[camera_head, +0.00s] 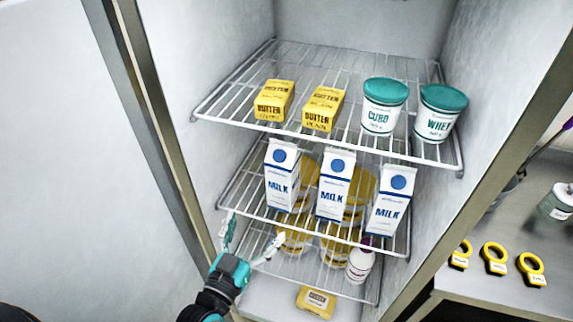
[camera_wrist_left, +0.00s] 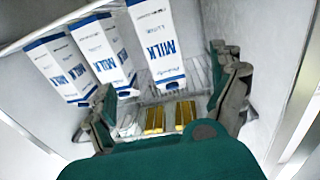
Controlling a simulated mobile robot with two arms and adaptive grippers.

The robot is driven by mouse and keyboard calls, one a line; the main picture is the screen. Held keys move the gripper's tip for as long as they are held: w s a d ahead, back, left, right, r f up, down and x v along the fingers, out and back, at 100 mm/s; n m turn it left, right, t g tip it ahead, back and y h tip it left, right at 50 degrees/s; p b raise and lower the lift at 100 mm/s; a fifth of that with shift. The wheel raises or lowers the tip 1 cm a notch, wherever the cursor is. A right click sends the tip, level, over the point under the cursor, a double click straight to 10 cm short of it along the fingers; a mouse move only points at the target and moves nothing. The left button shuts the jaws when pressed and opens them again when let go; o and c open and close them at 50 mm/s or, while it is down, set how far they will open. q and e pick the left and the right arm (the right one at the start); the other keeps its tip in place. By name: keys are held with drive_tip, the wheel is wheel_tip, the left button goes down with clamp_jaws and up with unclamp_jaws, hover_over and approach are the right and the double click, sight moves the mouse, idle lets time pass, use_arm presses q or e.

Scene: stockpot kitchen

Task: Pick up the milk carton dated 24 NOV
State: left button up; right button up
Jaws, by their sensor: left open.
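Three white-and-blue milk cartons stand upright in a row on the middle wire shelf: a left one (camera_head: 282,178), a middle one (camera_head: 334,185) and a right one (camera_head: 391,200). Their date print is too small to read, so I cannot tell which is dated 24 NOV. My left gripper (camera_head: 251,240) is open and empty, low at the left front of the fridge, below and apart from the left carton. In the left wrist view its fingers (camera_wrist_left: 168,100) are spread, with the cartons (camera_wrist_left: 157,42) beyond them. My right gripper is not in view.
The top shelf holds two butter packs (camera_head: 273,100) and two teal-lidded tubs (camera_head: 384,106). Yellow containers (camera_head: 361,195) stand behind the cartons. A white bottle (camera_head: 359,265) and a yellow pack (camera_head: 316,302) are lower. The fridge's side walls and left edge (camera_head: 165,135) bound the opening.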

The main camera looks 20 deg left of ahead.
sight(279, 189)
use_arm(q)
drive_tip(key=w, duration=0.3)
drive_tip(key=w+d+p, duration=0.1)
drive_tip(key=w, duration=0.3)
drive_tip(key=w+p, duration=0.1)
drive_tip(key=w, duration=0.3)
drive_tip(key=shift+w+d, duration=0.15)
drive_tip(key=shift+w, duration=0.1)
drive_tip(key=w, duration=0.1)
drive_tip(key=w+p, duration=0.1)
drive_tip(key=w, duration=0.1)
drive_tip(key=w+p, duration=0.1)
drive_tip(key=w, duration=0.1)
drive_tip(key=shift+r, duration=0.3)
drive_tip(key=shift+w+d, duration=0.1)
drive_tip(key=shift+w, duration=0.1)
drive_tip(key=shift+s, duration=0.1)
drive_tip(key=c, duration=1.7)
drive_tip(key=shift+r, duration=0.15)
